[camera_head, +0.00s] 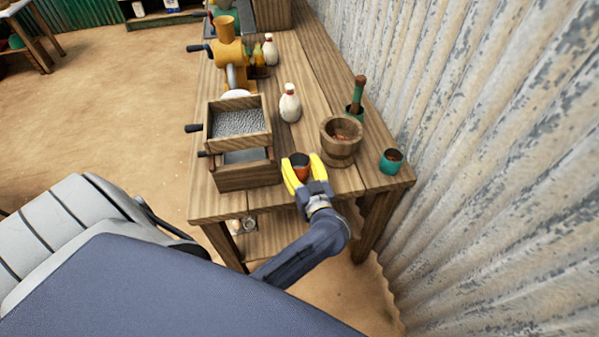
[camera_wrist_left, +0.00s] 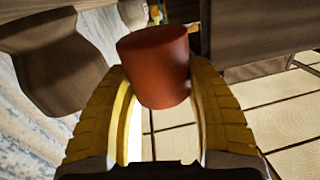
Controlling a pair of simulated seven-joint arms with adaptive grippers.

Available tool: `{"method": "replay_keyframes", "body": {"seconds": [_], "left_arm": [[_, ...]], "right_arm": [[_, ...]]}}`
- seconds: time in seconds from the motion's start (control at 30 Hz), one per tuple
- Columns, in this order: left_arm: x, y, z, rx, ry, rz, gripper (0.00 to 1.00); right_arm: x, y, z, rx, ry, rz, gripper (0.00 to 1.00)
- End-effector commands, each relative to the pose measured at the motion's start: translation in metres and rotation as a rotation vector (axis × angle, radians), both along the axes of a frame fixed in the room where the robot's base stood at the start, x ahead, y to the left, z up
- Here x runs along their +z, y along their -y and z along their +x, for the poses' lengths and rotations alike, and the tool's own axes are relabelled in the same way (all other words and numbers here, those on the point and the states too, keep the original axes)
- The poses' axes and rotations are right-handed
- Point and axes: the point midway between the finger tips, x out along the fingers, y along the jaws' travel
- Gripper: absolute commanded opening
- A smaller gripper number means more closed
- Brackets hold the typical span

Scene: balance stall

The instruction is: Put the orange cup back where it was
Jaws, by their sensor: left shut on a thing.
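The orange cup (camera_head: 300,171) is at the front of the wooden table, between the box with the tray and the mortar. My left gripper (camera_head: 302,165) is shut on it, with yellow fingers on both sides. In the left wrist view the orange cup (camera_wrist_left: 158,65) sits slightly tilted between the fingers of the left gripper (camera_wrist_left: 160,95). Whether the cup's base touches the table is hidden. My right gripper is not in view.
A wooden box with a grey-filled tray (camera_head: 238,122) stands left of the cup. A wooden mortar (camera_head: 341,150), a green cup (camera_head: 391,164) and a white bottle (camera_head: 290,104) stand nearby. A yellow grinder (camera_head: 232,50) is farther back. Corrugated metal (camera_head: 480,150) bounds the right side.

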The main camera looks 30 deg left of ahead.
Motion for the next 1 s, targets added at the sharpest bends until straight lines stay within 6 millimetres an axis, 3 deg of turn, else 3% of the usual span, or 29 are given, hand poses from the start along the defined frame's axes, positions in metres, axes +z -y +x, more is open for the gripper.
{"method": "replay_keyframes", "body": {"seconds": [0.4, 0.9, 0.93, 1.0], "left_arm": [[-0.036, 0.0, 0.0, -0.001, -0.001, 0.002, 0.18], [-0.042, 0.0, 0.0, 0.0, 0.0, 0.001, 0.18], [-0.042, 0.0, 0.0, 0.0, 0.001, 0.001, 0.58], [-0.042, 0.0, 0.0, 0.0, 0.001, 0.001, 0.66]], "right_arm": [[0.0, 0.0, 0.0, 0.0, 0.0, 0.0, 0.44], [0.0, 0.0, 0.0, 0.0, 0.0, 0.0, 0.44], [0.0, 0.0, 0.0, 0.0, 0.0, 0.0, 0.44], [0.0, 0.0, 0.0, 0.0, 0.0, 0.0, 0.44]]}}
